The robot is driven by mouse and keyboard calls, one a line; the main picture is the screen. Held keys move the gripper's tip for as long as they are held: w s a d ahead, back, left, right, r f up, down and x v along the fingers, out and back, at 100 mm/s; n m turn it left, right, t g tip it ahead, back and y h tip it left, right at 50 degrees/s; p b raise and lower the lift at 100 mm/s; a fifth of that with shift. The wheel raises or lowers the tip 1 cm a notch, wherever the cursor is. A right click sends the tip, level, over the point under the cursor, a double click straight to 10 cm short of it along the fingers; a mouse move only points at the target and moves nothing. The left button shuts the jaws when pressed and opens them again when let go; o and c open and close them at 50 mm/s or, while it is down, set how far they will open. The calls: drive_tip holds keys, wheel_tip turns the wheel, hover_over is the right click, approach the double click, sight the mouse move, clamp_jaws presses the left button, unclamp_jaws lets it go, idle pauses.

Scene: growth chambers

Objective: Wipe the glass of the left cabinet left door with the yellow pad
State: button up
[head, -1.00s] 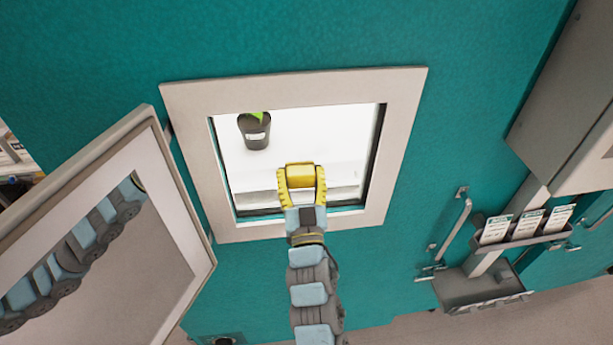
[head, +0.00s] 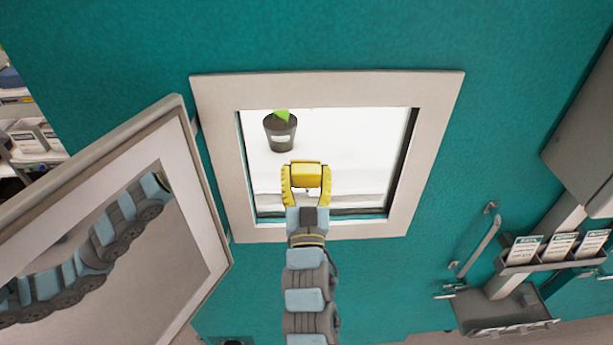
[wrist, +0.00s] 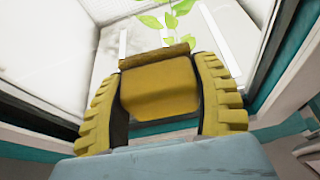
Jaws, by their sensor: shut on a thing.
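My gripper (head: 306,178) has yellow ribbed fingers and is shut on the yellow pad (head: 306,172). The pad also shows between the fingers in the wrist view (wrist: 160,90), with a brownish strip along its far edge. In the head view the gripper is in front of the lower middle of the lit window opening (head: 350,150) in the teal cabinet front. I cannot tell how close the pad is to any surface. A framed panel (head: 185,270), like an opened door, stands swung out at the left and reflects my arm.
A dark pot (head: 280,133) with a green plant is inside the opening, up and left of the pad; leaves (wrist: 172,18) show in the wrist view. A handle (head: 478,243) and a card holder (head: 555,250) are on the right. Teal wall surrounds the pale frame (head: 445,140).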

sight(326, 161)
drive_tip(key=shift+d+r+p, duration=0.25)
drive_tip(key=shift+d+p, duration=0.15)
drive_tip(key=shift+d, duration=0.35)
drive_tip(key=shift+w+d+p, duration=0.1)
drive_tip(key=shift+d+p, duration=0.3)
drive_tip(key=shift+d, duration=0.8)
drive_tip(key=shift+d, duration=0.15)
